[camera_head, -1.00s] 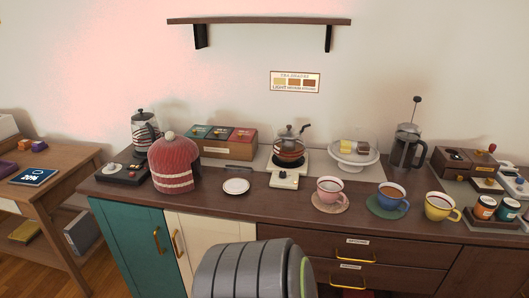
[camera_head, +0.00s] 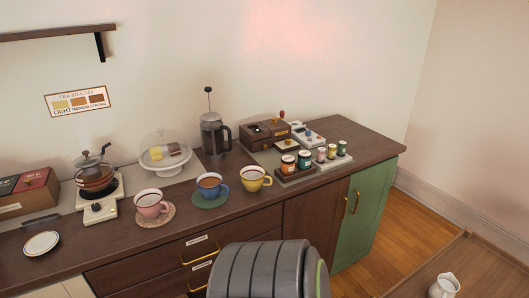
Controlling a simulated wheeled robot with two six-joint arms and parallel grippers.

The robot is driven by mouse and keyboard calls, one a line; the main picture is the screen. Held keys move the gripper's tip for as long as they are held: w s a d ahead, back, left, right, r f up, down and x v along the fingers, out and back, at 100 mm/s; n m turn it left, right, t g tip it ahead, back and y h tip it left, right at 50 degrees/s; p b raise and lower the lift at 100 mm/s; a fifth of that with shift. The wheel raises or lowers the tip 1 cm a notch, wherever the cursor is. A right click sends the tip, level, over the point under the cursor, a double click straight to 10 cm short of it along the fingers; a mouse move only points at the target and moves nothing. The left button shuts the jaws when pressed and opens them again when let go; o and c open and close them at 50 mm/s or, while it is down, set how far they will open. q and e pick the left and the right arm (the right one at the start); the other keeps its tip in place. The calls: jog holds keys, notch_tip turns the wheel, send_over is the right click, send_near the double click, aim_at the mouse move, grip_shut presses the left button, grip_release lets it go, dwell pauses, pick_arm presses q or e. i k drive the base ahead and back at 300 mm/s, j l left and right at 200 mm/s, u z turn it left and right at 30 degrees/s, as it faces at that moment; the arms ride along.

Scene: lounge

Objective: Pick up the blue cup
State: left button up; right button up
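The blue cup (camera_head: 211,187) holds a dark drink and stands upright on a green coaster (camera_head: 210,199) near the front of the dark wooden counter (camera_head: 180,231). It sits between a pink cup (camera_head: 150,205) on its left and a yellow cup (camera_head: 254,179) on its right. All three have drinks in them. A grey ribbed part of my own body fills the bottom middle. Neither of my grippers shows.
Behind the cups stand a glass-domed cake stand (camera_head: 166,157) and a French press (camera_head: 213,137). A glass kettle (camera_head: 94,173) is to the left. Small jars (camera_head: 288,164) and wooden boxes (camera_head: 264,132) are to the right. A table with a white jug (camera_head: 444,287) is at the lower right.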

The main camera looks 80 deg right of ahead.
aim_at(210, 184)
jog(key=k+z, duration=0.1)
jog(key=z, duration=1.8)
